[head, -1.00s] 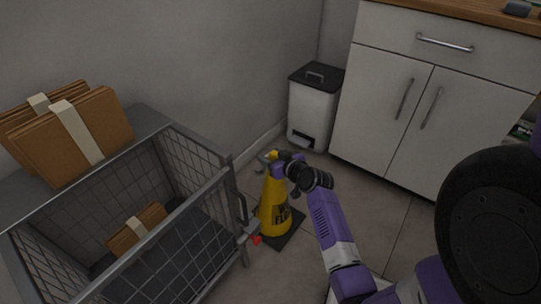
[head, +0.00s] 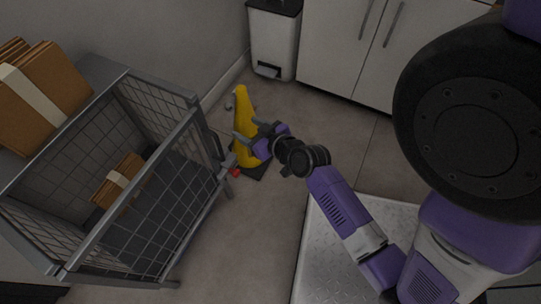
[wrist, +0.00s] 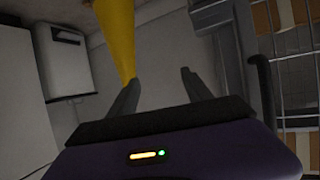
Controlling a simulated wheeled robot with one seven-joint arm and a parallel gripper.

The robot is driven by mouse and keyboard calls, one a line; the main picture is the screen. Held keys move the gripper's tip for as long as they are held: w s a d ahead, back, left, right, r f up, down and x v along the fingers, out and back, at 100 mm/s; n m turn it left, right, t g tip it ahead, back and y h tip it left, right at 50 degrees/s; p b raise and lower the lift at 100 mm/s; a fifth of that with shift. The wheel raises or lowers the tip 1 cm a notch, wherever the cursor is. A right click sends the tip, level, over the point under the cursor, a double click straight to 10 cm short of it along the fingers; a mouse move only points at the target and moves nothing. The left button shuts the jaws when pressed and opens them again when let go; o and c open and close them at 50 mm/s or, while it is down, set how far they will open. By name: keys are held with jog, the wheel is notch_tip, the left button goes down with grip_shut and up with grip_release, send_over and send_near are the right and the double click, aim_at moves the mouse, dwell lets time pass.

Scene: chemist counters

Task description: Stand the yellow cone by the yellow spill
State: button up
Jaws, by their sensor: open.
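The yellow cone (head: 242,106) stands upright on its dark square base on the floor, beside the wire cart. My gripper (head: 247,130) is open at about the middle of the cone's height, with its fingers close to the cone's side. In the wrist view the cone (wrist: 117,38) rises behind the left finger, and the gap of my gripper (wrist: 160,84) looks empty. I cannot tell whether a finger touches the cone. No yellow spill shows in either view.
The wire cart (head: 150,88) holding brown bundles stands close on the cone's left. A white pedal bin (head: 273,45) stands behind against the wall, next to a white cabinet (head: 345,50). The tiled floor (head: 265,225) in front of the cone is clear.

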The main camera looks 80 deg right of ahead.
jog(key=s+a+r+n+t+y, duration=0.1)
jog(key=s+a+r, duration=0.15)
jog(key=a, duration=0.55)
jog(key=s+a+r+n+t+y, duration=0.1)
jog(key=s+a+n, duration=0.15)
jog(key=a, duration=0.55)
jog(key=s+a+r+n+t+y, duration=0.1)
jog(key=s+a+r+n+y, duration=0.2)
jog(key=s+a+r+y, duration=0.2)
jog(key=s+a+r, duration=0.3)
jog(key=a+r, duration=0.3)
jog(key=shift+s+r+t, duration=0.2)
jog(key=shift+r+t, duration=0.05)
jog(key=shift+t, duration=0.15)
notch_tip(320, 180, up, 32)
jog(key=p, duration=3.2)
